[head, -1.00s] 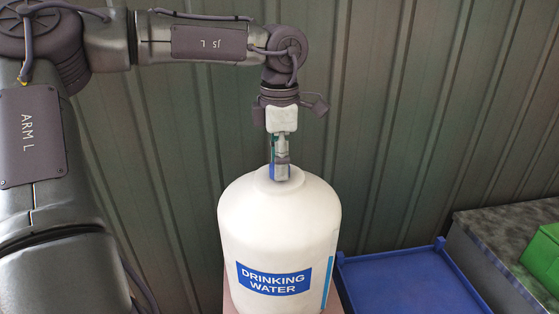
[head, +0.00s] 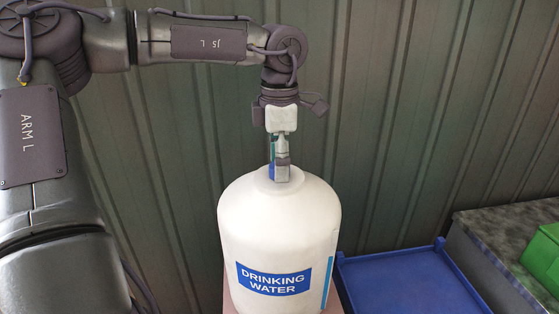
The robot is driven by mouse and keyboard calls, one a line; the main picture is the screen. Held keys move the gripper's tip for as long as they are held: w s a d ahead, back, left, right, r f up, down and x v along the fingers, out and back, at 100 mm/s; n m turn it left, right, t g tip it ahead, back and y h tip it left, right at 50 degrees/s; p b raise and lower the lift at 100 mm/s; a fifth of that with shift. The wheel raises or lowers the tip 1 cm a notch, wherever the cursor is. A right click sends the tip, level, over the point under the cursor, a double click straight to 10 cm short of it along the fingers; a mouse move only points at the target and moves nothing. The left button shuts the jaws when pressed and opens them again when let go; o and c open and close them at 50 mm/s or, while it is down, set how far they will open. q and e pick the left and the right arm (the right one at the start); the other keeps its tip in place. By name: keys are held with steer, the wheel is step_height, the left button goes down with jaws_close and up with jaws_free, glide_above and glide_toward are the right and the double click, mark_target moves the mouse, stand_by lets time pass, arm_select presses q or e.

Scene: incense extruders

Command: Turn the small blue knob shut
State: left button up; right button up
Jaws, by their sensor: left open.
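A white tank (head: 280,222) with a blue "DRINKING WATER" label stands upright in the middle of the head view. A small blue knob (head: 272,172) sits at the top of its neck, partly hidden by my left gripper. My left gripper (head: 280,172) points straight down from above, its fingers at the knob. It is open; whether a finger touches the knob I cannot tell. My right gripper is out of view.
A blue tray (head: 405,284) lies to the right of the tank. A dark speckled worktop (head: 505,232) with a green object (head: 543,258) is at the far right. A ribbed green-grey wall (head: 420,110) stands close behind.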

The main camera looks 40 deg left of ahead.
arm_select(q)
step_height(320, 180, up, 12)
stand_by(0.5)
stand_by(0.5)
